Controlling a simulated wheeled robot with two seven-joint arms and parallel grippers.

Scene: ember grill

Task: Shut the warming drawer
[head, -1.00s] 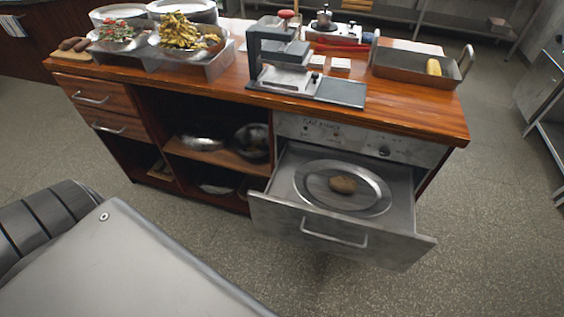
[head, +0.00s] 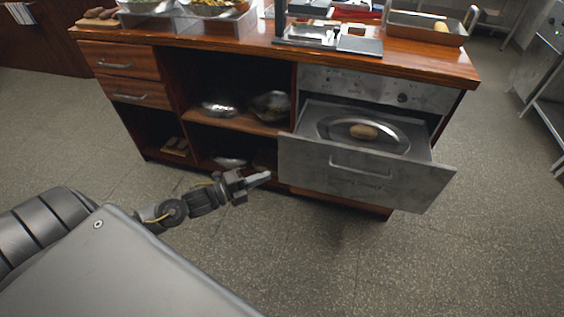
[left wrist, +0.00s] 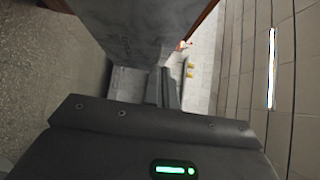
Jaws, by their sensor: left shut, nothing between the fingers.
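The warming drawer (head: 365,178) is pulled out from the right end of the wooden counter. Its metal front with a bar handle (head: 361,168) faces me. Inside it a round metal plate (head: 398,139) holds a brown bun or potato (head: 363,132). My left gripper (head: 262,178) is shut and empty, left of the drawer front and apart from its handle in the head view. In the left wrist view the closed fingers (left wrist: 163,88) point toward a large grey metal panel (left wrist: 140,30), which looks like the drawer front; contact cannot be told. My right gripper is not in view.
The counter (head: 200,45) has open shelves with metal bowls (head: 270,104) left of the drawer. A control panel with knobs (head: 375,87) sits above the drawer. The floor (head: 400,265) in front is clear.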

